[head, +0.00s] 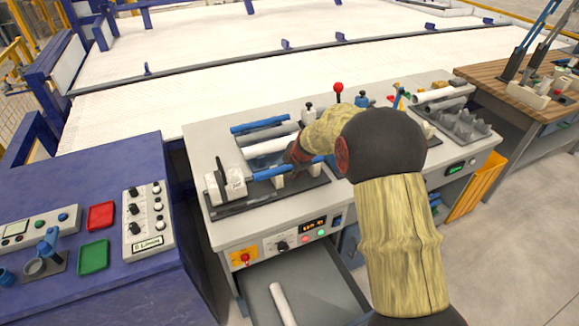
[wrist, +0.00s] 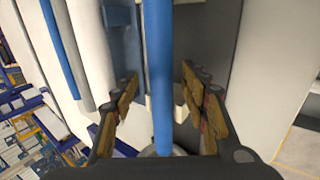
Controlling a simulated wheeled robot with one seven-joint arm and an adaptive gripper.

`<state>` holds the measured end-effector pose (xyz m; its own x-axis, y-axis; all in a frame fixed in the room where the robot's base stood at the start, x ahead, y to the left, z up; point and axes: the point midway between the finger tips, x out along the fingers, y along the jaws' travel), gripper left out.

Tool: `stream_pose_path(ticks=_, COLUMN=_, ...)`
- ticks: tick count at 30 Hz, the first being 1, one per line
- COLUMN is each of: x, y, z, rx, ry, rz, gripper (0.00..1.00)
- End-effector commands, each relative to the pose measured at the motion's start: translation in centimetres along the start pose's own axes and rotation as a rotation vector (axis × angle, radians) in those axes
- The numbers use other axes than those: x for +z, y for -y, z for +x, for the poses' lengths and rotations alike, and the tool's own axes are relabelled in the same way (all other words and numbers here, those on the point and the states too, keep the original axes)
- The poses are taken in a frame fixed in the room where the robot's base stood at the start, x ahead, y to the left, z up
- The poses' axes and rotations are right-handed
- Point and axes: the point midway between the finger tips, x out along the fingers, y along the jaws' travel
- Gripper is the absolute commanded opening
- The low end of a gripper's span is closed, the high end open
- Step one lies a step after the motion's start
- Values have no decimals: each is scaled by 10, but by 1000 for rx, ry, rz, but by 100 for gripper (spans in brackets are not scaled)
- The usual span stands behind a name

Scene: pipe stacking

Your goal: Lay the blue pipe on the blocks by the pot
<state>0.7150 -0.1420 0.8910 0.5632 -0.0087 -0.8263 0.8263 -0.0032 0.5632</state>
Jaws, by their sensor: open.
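A blue pipe (head: 270,172) lies across light blocks (head: 279,182) on a dark tray at the bench front. Its left end is close to a pale round fixture (head: 235,180), which may be the pot. My gripper (head: 297,155) is above the middle of this pipe, partly hidden by my arm. In the wrist view my gripper (wrist: 160,90) is open, with the blue pipe (wrist: 158,55) running between its fingers with gaps on both sides. I cannot tell touching from the head view. A second blue pipe (head: 258,125) lies at the back, also in the wrist view (wrist: 62,45).
A white pipe (head: 270,147) and a grey pipe lie behind the front pipe. A red-topped lever (head: 338,90) and other fittings stand at the bench back. An open drawer (head: 310,296) below holds a white pipe. A blue control desk (head: 85,175) stands left.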

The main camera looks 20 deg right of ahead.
Motion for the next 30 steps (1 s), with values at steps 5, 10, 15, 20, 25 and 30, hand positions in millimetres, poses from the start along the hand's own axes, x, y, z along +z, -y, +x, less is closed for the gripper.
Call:
stream_pose_path(ticks=5, x=0, y=-2, z=-18, rx=4, ry=1, rz=0, gripper=45)
stream_pose_path(ticks=10, x=0, y=-2, z=-51, rx=5, ry=1, rz=-1, gripper=45)
stream_pose_path(ticks=15, x=0, y=-2, z=-85, rx=5, ry=2, rz=-1, gripper=45)
stream_pose_path(ticks=20, x=0, y=-1, z=-107, rx=2, ry=1, rz=1, gripper=45)
stream_pose_path(ticks=25, x=0, y=0, z=-118, rx=1, ry=1, rz=0, gripper=45)
stream_pose_path(ticks=30, x=0, y=0, z=-119, rx=0, ry=1, rz=8, gripper=45)
